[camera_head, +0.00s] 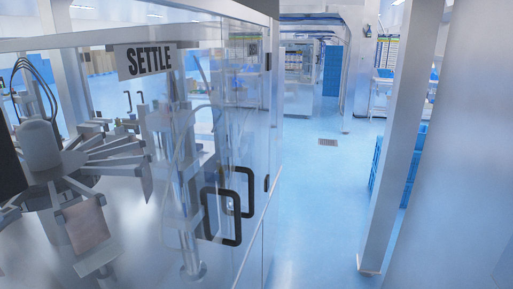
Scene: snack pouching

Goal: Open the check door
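A clear-walled machine enclosure fills the left of the head view. A clear door panel (226,135) on its aisle side carries a black D-shaped handle (238,240). A second black handle shape (251,202) shows just behind it; I cannot tell if it is another handle or a reflection. Black hinge-like fittings (267,183) sit on the frame at the panel's right. The panel looks in line with the enclosure wall, and I see no clear gap. A "SETTLE" sign (146,60) hangs at the upper left. Neither of my grippers is in view.
Inside the enclosure stands a metal rotary mechanism (40,150) with radiating arms and a brownish pouch-like piece (86,226). A pale blue floor aisle (310,190) runs clear beside it. Metal posts (397,140) and blue crates (414,160) stand on the right.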

